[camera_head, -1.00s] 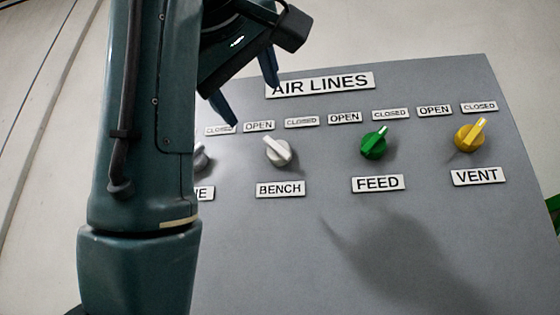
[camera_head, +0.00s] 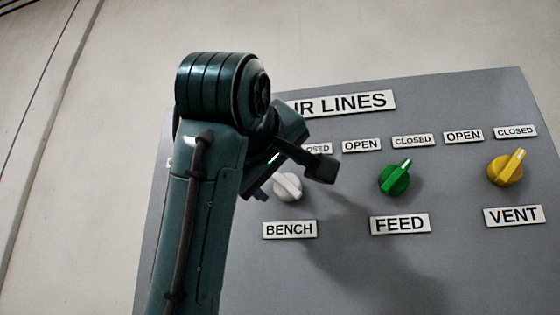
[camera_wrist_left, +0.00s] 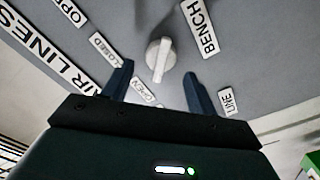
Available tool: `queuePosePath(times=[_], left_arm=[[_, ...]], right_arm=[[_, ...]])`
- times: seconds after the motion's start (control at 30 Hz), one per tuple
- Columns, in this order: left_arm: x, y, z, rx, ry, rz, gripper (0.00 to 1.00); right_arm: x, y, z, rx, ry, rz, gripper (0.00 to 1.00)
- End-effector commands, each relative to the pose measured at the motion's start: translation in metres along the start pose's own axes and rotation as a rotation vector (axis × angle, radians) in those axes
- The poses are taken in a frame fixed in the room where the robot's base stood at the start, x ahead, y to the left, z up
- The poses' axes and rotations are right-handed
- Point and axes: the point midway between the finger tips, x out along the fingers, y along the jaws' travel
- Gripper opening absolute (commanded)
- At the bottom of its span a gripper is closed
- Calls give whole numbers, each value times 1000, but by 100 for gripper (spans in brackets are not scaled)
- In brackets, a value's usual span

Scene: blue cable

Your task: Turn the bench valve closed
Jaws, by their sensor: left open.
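The white bench valve knob (camera_head: 287,187) sits on the grey panel above its BENCH label (camera_head: 289,229). In the left wrist view the knob (camera_wrist_left: 159,55) shows whole, its ridge pointing toward the OPEN label (camera_wrist_left: 143,91) rather than the CLOSED label (camera_wrist_left: 105,50). My left gripper (camera_wrist_left: 160,72) is open, one finger on each side of the ridge's end, with the knob's body just beyond the fingertips. No contact shows. In the head view my left gripper (camera_head: 262,192) is mostly hidden by its own wrist, beside the knob's left edge. My right gripper is not in view.
The green FEED knob (camera_head: 394,179) and yellow VENT knob (camera_head: 505,168) stand to the right on the same panel (camera_head: 470,265). The LINE label (camera_wrist_left: 227,102) shows near my right-hand finger in the wrist view. My left arm hides the panel's left part.

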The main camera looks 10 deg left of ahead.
Motion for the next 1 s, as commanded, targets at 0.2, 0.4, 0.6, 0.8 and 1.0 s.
queuePosePath(times=[0.2,0.4,0.6,0.8,1.0], left_arm=[[22,1,-1,0,0,0,58],[25,0,0,0,0,0,58],[24,0,0,0,1,0,52],[24,0,0,0,1,0,36],[24,0,0,0,1,0,20]], right_arm=[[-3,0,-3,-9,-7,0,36],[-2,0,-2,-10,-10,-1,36],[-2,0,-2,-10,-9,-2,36],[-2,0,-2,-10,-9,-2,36],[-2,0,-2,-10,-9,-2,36]])
